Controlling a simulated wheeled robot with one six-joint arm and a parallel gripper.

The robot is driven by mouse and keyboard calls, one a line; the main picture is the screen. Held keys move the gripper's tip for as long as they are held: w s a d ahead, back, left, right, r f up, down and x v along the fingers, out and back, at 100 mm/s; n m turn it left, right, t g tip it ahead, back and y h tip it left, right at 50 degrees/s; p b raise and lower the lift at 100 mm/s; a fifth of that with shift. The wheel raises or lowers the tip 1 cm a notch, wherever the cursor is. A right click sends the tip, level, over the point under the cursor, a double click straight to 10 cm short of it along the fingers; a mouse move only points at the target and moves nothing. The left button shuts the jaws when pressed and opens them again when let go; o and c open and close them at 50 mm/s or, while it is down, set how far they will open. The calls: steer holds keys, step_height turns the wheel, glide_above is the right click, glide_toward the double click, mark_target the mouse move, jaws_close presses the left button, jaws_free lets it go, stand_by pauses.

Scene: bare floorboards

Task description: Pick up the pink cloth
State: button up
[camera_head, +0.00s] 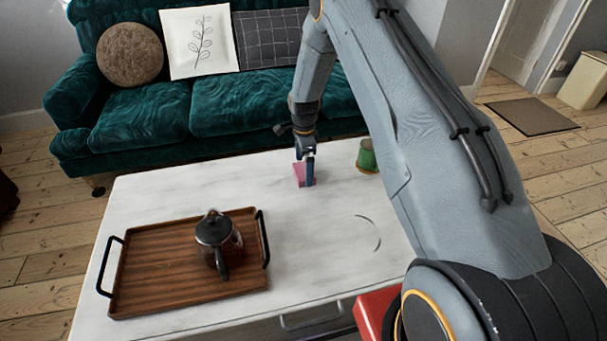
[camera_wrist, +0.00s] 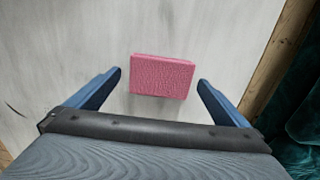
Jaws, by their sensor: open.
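The pink cloth (camera_head: 299,174) is a small, block-shaped pink piece lying on the white table (camera_head: 340,235), near its far edge. In the wrist view the pink cloth (camera_wrist: 162,77) lies ahead of the fingertips, between their lines. My gripper (camera_head: 307,168) is over the table right at the cloth and hides part of it in the head view. I cannot tell how high the fingertips are above the table.
A green cup-like container (camera_head: 367,157) stands right of the cloth, partly behind my arm. A wooden tray (camera_head: 150,285) with black handles holds a dark teapot (camera_head: 217,240) at the table's left. A teal sofa (camera_head: 150,115) stands behind the table. The table's middle is clear.

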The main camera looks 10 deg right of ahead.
mark_target(304, 171)
steer(key=shift+f, duration=0.95)
steer(key=c, duration=1.1)
steer(key=shift+r, duration=0.15)
step_height(304, 171, up, 10)
steer(key=shift+f, duration=0.1)
